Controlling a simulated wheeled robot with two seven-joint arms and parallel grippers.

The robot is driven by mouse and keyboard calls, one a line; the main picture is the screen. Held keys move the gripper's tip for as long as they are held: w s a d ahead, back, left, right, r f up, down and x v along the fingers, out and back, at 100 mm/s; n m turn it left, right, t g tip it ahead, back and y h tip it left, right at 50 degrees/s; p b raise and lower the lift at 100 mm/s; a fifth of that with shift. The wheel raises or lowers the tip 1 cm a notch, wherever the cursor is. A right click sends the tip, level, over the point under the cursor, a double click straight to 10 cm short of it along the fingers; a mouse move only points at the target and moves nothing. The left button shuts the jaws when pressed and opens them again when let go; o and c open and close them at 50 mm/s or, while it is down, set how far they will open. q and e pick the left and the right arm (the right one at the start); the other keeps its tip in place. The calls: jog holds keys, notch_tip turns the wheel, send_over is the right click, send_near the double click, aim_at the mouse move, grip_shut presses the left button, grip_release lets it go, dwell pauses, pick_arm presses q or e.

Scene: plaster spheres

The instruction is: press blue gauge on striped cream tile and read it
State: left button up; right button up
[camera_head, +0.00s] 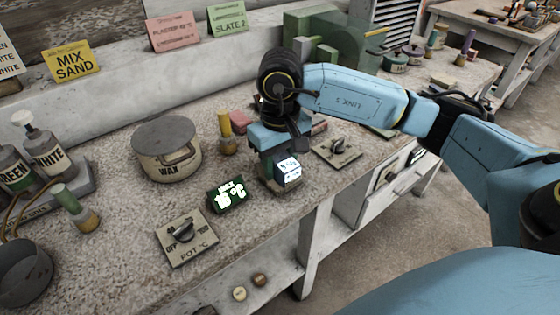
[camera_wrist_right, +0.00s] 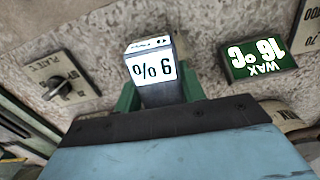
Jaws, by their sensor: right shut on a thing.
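The gauge (camera_head: 288,171) is a small dark blue-grey block with a lit white display. My right gripper (camera_head: 276,158) is shut on it, low over the worktop near the front edge. In the right wrist view the gauge (camera_wrist_right: 158,80) sits between the green fingers (camera_wrist_right: 160,98). Its display is upside down there and shows one digit with a percent sign; it looks like 6 %, though 6 or 9 is hard to tell. My left gripper is out of view.
A green WAX display (camera_head: 227,194) reading 16 °C stands left of the gauge. Nearby are a lidded WAX pot (camera_head: 167,150), a POT dial plate (camera_head: 187,238), a yellow-handled tool (camera_head: 226,132) and a PLATE dial (camera_head: 337,149). The worktop's front edge is close.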

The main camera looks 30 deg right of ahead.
jog(key=shift+s+f+b, duration=0.15)
jog(key=shift+f+b, duration=0.1)
jog(key=shift+b, duration=0.1)
dwell(1.2)
jog(key=shift+r, duration=0.1)
jog(key=shift+r+p, duration=1.8)
jog(key=shift+r, duration=1.75)
